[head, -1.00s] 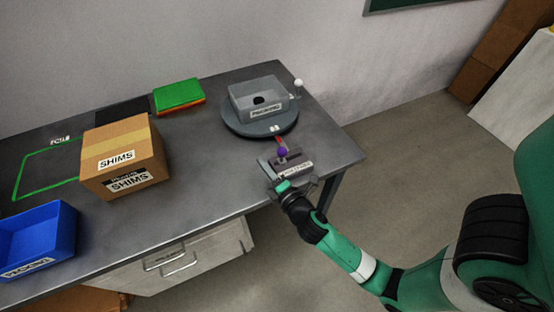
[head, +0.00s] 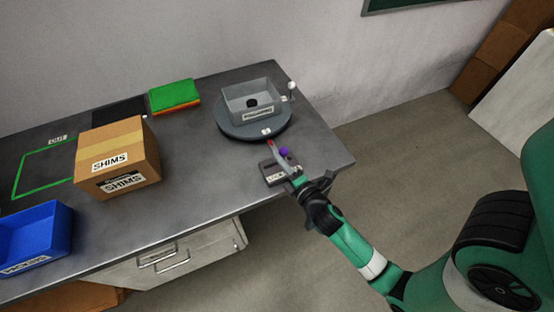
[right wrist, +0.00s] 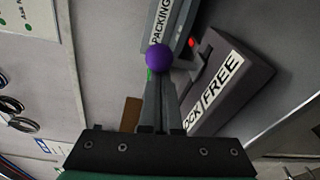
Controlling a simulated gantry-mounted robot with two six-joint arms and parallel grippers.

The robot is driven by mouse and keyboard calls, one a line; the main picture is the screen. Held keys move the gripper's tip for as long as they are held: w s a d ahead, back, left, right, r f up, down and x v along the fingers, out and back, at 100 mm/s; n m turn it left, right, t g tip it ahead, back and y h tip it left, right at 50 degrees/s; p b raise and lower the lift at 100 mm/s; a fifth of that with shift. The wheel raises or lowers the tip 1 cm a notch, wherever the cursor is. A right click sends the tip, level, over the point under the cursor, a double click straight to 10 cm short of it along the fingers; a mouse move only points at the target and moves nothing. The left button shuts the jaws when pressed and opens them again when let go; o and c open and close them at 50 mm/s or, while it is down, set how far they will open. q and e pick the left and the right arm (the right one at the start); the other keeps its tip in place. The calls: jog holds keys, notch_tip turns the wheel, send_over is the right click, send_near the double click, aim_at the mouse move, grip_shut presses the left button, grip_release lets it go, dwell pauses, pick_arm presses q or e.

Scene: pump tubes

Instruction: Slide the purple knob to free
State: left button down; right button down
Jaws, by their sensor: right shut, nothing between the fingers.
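The purple knob (head: 284,152) stands on a small dark block (head: 266,169) near the table's right front corner. The block's label reads LOCK at its left end; FREE shows in the right wrist view (right wrist: 221,82). My right gripper (head: 297,177) is shut and empty at the block's right front side. In the right wrist view its fingertips (right wrist: 158,85) reach up to the purple knob (right wrist: 159,57) and overlap it; contact cannot be told. My left gripper is not in view.
A grey open box (head: 262,90) sits on a round turntable (head: 236,125) behind the block, with a red tip (head: 270,142) between. A SHIMS carton (head: 116,150), a blue bin (head: 55,228) and a green-topped stack (head: 174,92) stand further left.

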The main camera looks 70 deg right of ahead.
jog(key=shift+s+d, duration=0.35)
jog(key=shift+d, duration=0.05)
jog(key=shift+w+a, duration=0.15)
jog(key=shift+a, duration=0.1)
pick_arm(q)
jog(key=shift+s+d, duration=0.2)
